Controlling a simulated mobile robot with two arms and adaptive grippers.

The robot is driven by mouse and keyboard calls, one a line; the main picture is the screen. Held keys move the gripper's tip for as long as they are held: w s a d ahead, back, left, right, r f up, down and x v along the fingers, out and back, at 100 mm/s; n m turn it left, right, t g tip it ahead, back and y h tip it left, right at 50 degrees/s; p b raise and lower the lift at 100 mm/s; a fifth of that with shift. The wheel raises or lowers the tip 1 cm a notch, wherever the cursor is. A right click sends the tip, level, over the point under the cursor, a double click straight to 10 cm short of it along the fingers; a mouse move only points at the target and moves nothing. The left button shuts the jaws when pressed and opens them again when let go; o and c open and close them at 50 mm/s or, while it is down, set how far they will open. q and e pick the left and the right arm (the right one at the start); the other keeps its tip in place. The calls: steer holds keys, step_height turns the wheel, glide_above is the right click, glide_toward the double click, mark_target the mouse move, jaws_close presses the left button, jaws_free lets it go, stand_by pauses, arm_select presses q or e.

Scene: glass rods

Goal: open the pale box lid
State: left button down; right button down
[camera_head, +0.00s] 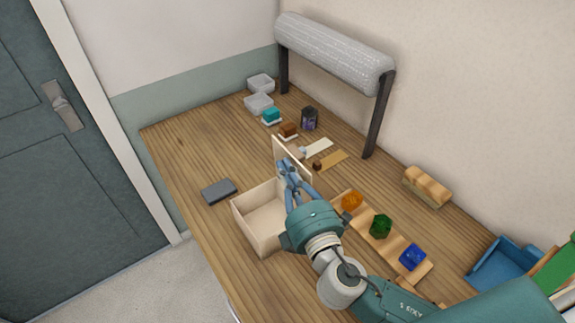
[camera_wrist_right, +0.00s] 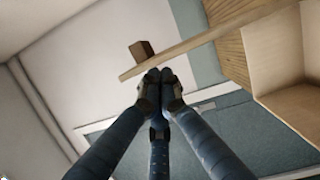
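The pale wooden box (camera_head: 246,226) stands open on the table, its inside empty where it shows. Its lid (camera_head: 291,151) stands raised, roughly upright, along the box's back edge. In the right wrist view the lid (camera_wrist_right: 215,32) is seen nearly edge-on, with a small block-like knob (camera_wrist_right: 141,49) on its far side. My right gripper (camera_head: 286,169) is at the lid's box-facing side. In the right wrist view its fingertips (camera_wrist_right: 161,84) are together with nothing visible between them, close to the lid; I cannot tell whether they touch it. My left gripper is not in view.
A rack with orange, green and blue glass pieces (camera_head: 381,227) lies right of the box, close to my right arm. A grey slab (camera_head: 219,190) lies left. Small dishes (camera_head: 259,104) and a dark lantern (camera_head: 309,118) stand behind. The table's left front is clear.

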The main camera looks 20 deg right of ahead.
mark_target(301, 161)
steer(key=d, duration=0.1)
steer(key=d+m, duration=0.1)
steer(key=w+d+m+p, duration=0.1)
steer(key=shift+r, duration=0.35)
steer(key=shift+w+d, duration=0.1)
steer(key=shift+d, duration=0.25)
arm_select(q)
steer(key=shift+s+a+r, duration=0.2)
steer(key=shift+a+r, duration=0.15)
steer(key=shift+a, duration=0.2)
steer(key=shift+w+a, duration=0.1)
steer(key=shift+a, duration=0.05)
